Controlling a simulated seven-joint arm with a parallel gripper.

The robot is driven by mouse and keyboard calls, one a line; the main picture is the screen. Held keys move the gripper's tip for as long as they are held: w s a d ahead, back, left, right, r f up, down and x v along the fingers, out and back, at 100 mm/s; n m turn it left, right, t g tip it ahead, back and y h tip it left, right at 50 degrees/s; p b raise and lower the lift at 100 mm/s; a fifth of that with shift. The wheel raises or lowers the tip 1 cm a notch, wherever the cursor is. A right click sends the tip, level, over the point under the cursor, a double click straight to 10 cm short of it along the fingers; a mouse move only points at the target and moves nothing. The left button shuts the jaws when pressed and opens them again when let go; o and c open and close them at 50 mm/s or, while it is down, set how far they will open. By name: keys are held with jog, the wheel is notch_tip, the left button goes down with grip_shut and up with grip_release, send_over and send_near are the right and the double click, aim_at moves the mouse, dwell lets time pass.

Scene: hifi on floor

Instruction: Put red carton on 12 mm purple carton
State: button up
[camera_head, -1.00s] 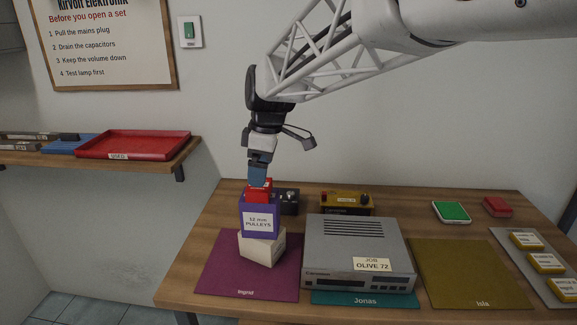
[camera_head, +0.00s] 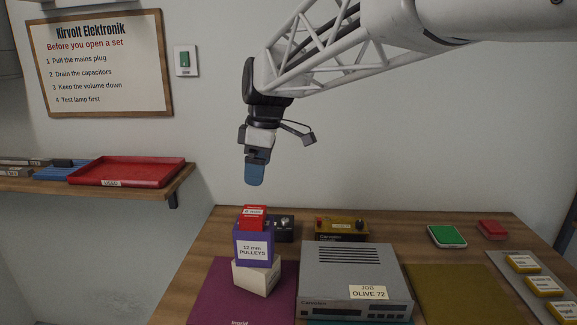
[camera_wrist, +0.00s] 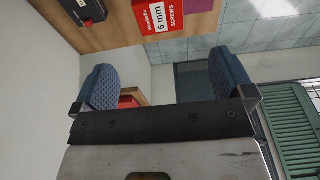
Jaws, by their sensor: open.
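The red carton (camera_head: 252,217) stands upright on top of the purple carton (camera_head: 253,248), which is labelled "12 mm PULLEYS". The purple carton rests on a white carton (camera_head: 257,277) on the magenta mat.
A grey hi-fi unit (camera_head: 350,268) stands right of the stack. A dark box (camera_head: 281,229) and a yellow-brown box (camera_head: 341,228) sit close behind. The magenta mat (camera_head: 222,290) has bare room at left. A red tray (camera_head: 125,171) lies on the left shelf.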

jog(key=s+d+f+m+t, duration=0.1)
jog(key=s+d+f+m, duration=0.4)
jog(key=s+d, duration=0.4)
jog(key=s+d+f+m+h, duration=0.1)
jog(key=s+d+f+m, duration=0.3)
jog(key=s+d+m, duration=0.3)
jog(key=s+d+f+m+t+h, duration=0.1)
jog(key=s+d+f+m, duration=0.4)
jog(key=s+d, duration=0.7)
jog(key=shift+s+d+f+m+t, duration=0.3)
jog(key=shift+d+m, duration=0.3)
jog(key=shift+d, duration=0.2)
